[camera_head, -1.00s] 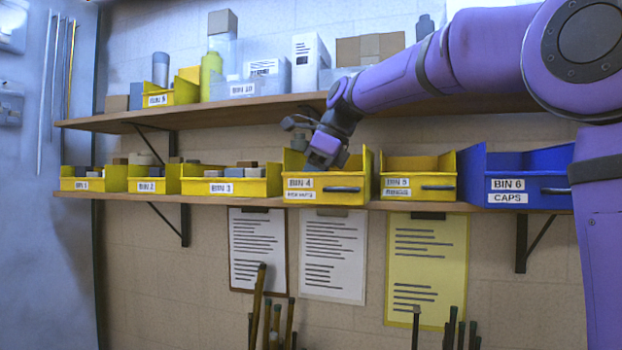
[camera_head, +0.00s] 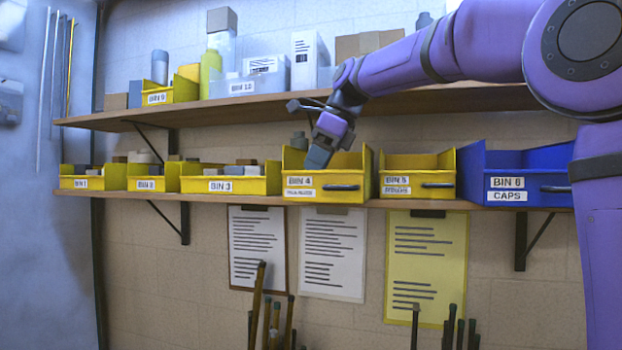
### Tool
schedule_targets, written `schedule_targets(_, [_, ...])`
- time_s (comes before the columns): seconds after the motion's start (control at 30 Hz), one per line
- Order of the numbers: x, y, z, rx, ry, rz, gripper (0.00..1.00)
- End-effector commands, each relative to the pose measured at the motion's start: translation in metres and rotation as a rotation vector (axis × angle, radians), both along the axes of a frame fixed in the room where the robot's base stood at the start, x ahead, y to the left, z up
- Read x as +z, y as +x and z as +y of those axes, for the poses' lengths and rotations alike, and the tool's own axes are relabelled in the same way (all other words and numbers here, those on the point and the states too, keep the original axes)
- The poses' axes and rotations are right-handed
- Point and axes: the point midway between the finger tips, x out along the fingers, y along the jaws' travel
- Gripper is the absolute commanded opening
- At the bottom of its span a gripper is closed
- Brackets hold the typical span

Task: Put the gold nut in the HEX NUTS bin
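My gripper (camera_head: 316,160) is over the front part of the yellow bin marked BIN 4 (camera_head: 345,192), pointing down with its tip at about the height of the bin's rim. The second line on that bin's label is too blurred to read surely. I cannot make out the fingers well enough to see whether they are open or shut, or whether they hold anything. No gold nut shows in this view. A small dark grey piece (camera_head: 299,141) shows behind the gripper at the back left of BIN 4.
BIN 5 (camera_head: 437,195) and the blue BIN 6 marked CAPS (camera_head: 541,188) stand to the right. BIN 3 (camera_head: 230,186), BIN 2 (camera_head: 152,184) and BIN 1 (camera_head: 88,184) stand to the left. The upper shelf (camera_head: 250,106) with boxes runs close above, under my arm.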

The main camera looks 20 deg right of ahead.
Motion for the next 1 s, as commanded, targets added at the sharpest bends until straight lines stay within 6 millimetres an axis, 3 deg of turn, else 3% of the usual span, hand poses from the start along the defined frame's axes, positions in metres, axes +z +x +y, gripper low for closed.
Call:
schedule_targets(0.2, [0.042, -0.009, -0.018, -0.001, 0.0, -0.003, 0.38])
schedule_targets(0.43, [0.072, -0.016, -0.031, 0.0, 0.0, -0.001, 0.38])
schedule_targets(0.63, [0.082, -0.019, -0.035, 0.0, 0.0, -0.001, 0.38])
schedule_targets(1.0, [0.082, -0.02, -0.035, 0.001, 0.0, 0.0, 0.38])
